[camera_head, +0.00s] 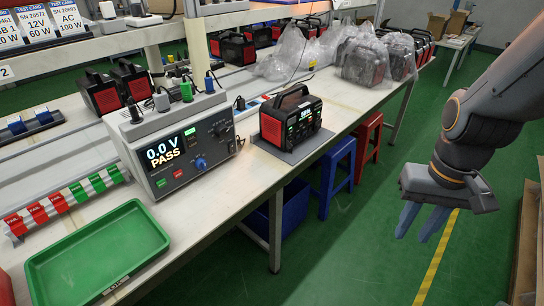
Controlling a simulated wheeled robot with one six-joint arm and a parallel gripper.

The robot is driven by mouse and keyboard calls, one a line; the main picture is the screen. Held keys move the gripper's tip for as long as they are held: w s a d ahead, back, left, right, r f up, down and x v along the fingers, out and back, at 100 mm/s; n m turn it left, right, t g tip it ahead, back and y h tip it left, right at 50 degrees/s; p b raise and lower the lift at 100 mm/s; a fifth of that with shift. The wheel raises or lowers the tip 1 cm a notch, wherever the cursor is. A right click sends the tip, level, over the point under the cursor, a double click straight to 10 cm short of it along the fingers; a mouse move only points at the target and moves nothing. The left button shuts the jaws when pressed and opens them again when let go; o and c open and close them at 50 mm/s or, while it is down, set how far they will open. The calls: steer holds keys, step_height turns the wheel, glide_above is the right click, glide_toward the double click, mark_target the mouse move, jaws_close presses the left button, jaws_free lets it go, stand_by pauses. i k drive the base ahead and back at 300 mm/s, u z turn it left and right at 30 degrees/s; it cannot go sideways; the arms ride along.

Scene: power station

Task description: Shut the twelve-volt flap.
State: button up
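A black and red power station (290,122) with a top handle stands upright on a grey mat (292,151) on the workbench. Its front panel has a small lit green display and several ports. The twelve-volt flap is too small to make out, so I cannot tell how it stands. My gripper (413,234) hangs over the green floor at the right, off the bench and well apart from the power station. Its two blue-grey fingers point down with a gap between them, and nothing is held.
A tester (178,150) reading 0.0 V PASS stands left of the power station. A green tray (96,250) lies at the front left. Bagged units (362,60) stand farther along the bench. Blue (335,168) and red (370,135) stools stand beside it. A cardboard box (529,240) is at the right edge.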

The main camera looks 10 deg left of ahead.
mark_target(289, 147)
steer(key=u, duration=0.85)
steer(key=k, duration=0.45)
steer(key=z, duration=0.6)
